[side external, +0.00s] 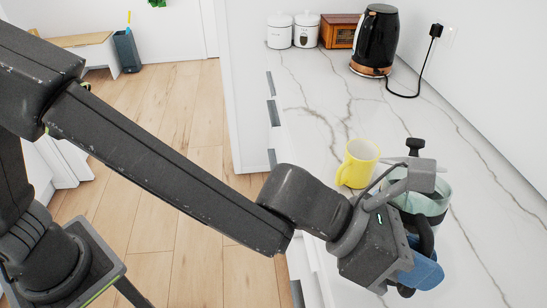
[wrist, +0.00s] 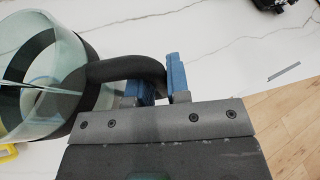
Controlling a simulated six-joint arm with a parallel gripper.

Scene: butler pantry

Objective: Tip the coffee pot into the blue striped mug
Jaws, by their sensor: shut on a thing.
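The coffee pot is a clear greenish glass vessel with a black band and black handle. It shows at the right in the side view (side external: 432,199) and at the left in the wrist view (wrist: 35,110). My gripper (side external: 424,262) is shut on the pot's black handle, with its blue fingers on either side of it in the wrist view (wrist: 160,84). My wrist partly hides the pot in the side view. I cannot tell whether its base touches the counter. I cannot make out a blue striped mug in either view.
A plain yellow mug (side external: 357,163) stands on the marble counter (side external: 335,110), left of the pot. A black kettle (side external: 376,38), two white canisters (side external: 293,31) and a wooden box (side external: 340,30) stand at the back. The middle of the counter is clear.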

